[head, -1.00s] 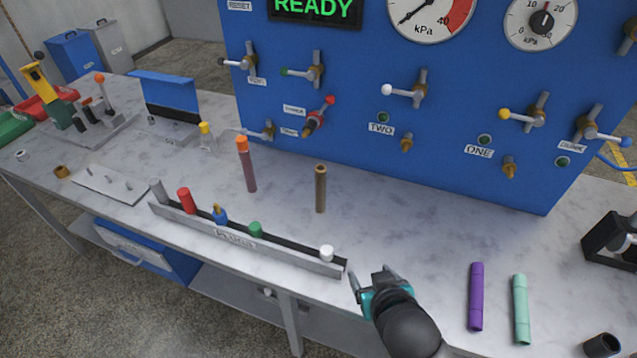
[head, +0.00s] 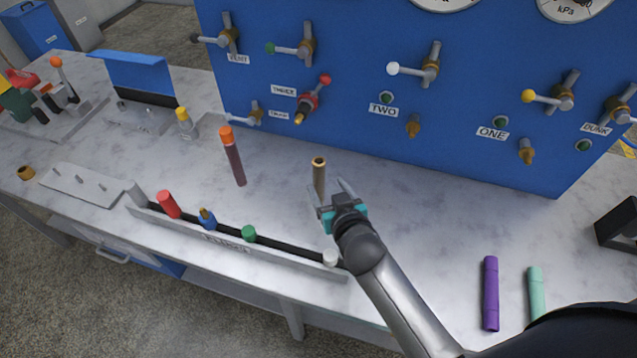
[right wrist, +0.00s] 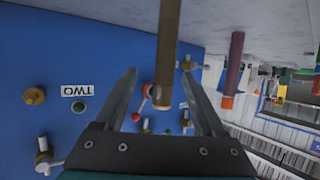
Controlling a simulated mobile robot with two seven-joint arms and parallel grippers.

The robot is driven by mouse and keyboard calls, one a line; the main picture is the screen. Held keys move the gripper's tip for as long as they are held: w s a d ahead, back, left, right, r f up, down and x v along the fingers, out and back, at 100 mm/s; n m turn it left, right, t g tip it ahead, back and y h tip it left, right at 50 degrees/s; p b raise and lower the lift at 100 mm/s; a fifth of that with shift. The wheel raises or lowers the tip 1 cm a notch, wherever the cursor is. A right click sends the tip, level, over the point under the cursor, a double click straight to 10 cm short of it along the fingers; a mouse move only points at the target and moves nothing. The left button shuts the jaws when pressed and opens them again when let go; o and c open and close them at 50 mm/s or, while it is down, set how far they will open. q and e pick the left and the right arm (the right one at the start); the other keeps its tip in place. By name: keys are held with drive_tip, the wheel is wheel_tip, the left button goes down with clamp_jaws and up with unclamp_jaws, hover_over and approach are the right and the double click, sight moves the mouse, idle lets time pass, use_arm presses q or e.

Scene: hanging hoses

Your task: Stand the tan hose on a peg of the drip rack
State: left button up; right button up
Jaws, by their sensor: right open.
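The tan hose (head: 319,176) stands upright on the bench, its hollow top end facing up. My right gripper (head: 328,188) is open and close to it, coming in from the front right. In the right wrist view, the hose (right wrist: 168,50) shows between the two spread fingers of the gripper (right wrist: 163,80), with a gap on each side. I cannot tell how deep between the fingers it is. A pale plate with short upright, bare pegs (head: 85,190), seemingly the drip rack, lies at the left front of the bench. My left gripper is not in view.
An orange-topped dark red hose (head: 234,160) stands left of the tan one. A long rail with coloured plugs (head: 270,258) runs along the front edge. A blue panel with valves (head: 350,100) rises behind. Purple (head: 490,293) and mint (head: 536,290) hoses lie at right.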

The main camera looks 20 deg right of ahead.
sight(323, 181)
drive_tip(key=x, duration=0.3)
drive_tip(key=shift+w, duration=0.1)
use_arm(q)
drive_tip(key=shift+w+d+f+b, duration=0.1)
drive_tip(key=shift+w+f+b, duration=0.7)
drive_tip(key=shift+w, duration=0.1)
use_arm(e)
drive_tip(key=shift+a+x, duration=0.2)
drive_tip(key=shift+x, duration=1.1)
drive_tip(key=shift+a+x, duration=0.2)
drive_tip(key=shift+x, duration=1.1)
drive_tip(key=shift+c, duration=0.3)
clamp_jaws()
